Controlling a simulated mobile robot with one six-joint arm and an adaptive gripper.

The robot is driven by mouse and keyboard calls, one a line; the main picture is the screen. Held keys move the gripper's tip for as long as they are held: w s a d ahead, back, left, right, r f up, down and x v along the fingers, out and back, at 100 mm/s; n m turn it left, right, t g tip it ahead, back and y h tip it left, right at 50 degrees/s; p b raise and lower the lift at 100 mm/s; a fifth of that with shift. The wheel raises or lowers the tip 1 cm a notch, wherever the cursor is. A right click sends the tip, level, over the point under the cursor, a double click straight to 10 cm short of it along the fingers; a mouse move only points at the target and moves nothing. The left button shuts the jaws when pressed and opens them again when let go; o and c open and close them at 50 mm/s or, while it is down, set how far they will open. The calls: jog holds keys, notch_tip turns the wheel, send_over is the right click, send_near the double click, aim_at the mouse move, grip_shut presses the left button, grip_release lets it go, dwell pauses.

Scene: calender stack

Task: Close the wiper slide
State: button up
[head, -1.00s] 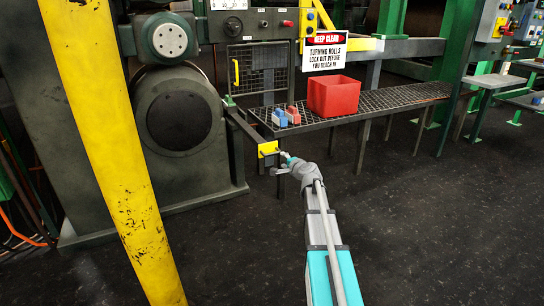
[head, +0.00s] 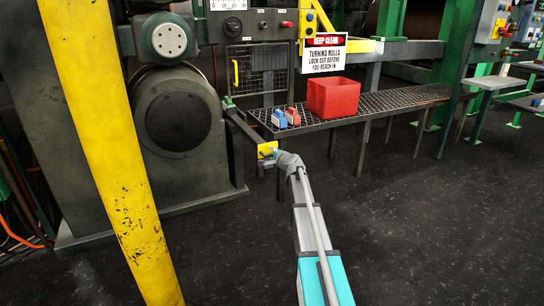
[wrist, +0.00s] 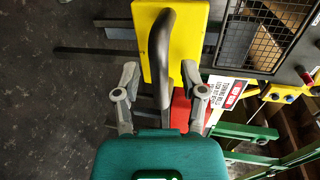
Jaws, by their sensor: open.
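The wiper slide shows as a yellow plate (head: 264,150) at the near end of a dark rail, left of centre in the head view. In the wrist view, the yellow plate (wrist: 150,20) carries a dark bar handle (wrist: 165,30). My gripper (wrist: 160,80) is open, with one finger on each side of the handle's lower part in that view. I cannot tell whether a finger touches it. In the head view, my gripper (head: 277,155) is right at the plate, and my wrist hides its fingers in part.
A mesh platform (head: 385,103) stands right of the rail, with a red bin (head: 333,97) and small blue and red blocks (head: 286,117) on it. A yellow post (head: 110,150) rises at left. A large roll housing (head: 180,115) stands behind. The floor at right is clear.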

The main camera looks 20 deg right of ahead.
grip_shut()
jog(key=shift+w, duration=0.1)
dwell(0.4)
